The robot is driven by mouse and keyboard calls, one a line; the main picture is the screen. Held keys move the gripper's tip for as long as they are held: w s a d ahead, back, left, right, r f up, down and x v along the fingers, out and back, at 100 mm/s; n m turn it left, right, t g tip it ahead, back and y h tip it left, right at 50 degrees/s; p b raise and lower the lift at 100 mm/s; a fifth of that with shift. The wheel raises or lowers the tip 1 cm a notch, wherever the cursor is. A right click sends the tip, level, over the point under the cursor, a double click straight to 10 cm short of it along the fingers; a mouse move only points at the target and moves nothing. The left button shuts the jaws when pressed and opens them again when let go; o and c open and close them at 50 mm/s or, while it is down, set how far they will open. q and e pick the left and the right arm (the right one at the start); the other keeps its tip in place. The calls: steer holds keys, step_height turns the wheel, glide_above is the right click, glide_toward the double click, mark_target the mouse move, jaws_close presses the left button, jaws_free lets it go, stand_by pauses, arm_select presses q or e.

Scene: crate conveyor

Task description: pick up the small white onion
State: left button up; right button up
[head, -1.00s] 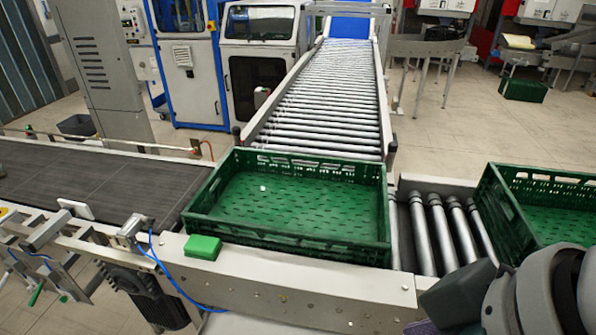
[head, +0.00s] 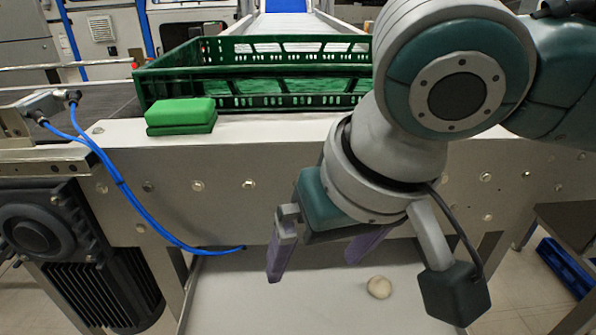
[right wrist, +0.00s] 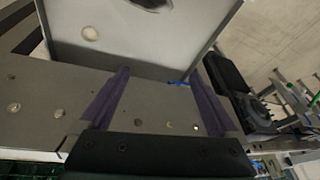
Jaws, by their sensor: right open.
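The small white onion (head: 379,287) lies on a light grey surface below the conveyor frame, in the lower part of the head view. It also shows as a pale round thing (right wrist: 90,33) at the upper left of the right wrist view. My right gripper (head: 315,262) is open, its purple fingers pointing down, to the left of the onion in the head view. Nothing is between the fingers (right wrist: 160,74) in the right wrist view, and they are apart from the onion. My left gripper is not in view.
A green crate (head: 165,76) stands on the conveyor behind the frame's metal side plate (head: 290,150). A green block (head: 180,115) sits on the plate's top edge. A blue cable (head: 125,190) and a dark motor (head: 80,240) are at the left. A blue crate (head: 568,267) is at far right.

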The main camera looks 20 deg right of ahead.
steer(key=w+d+f+m+h+b, duration=0.1)
steer(key=w+d+f+m+b, duration=0.1)
steer(key=d+f+b, duration=0.35)
steer(key=w+d+f+m+h+b, duration=0.1)
steer(key=w+d+f+b, duration=0.15)
steer(key=f+b, duration=0.45)
steer(key=m+h+b, duration=0.2)
steer(key=m+b, duration=0.2)
steer(key=b, duration=0.5)
glide_toward(381, 285)
steer(key=shift+m, duration=0.3)
steer(key=x, duration=0.1)
steer(key=b+x, duration=0.1)
steer(key=x, duration=0.1)
steer(key=b+x, duration=0.1)
steer(key=x, duration=0.1)
steer(key=shift+w+a, duration=0.1)
steer(key=shift+a, duration=0.15)
steer(key=b+x, duration=0.3)
steer(key=x, duration=0.1)
steer(key=shift+d+f, duration=0.25)
steer(key=shift+f, duration=0.05)
steer(key=shift+w+d+f+b, duration=0.1)
steer(key=shift+f+b, duration=0.25)
steer(key=shift+b, duration=0.05)
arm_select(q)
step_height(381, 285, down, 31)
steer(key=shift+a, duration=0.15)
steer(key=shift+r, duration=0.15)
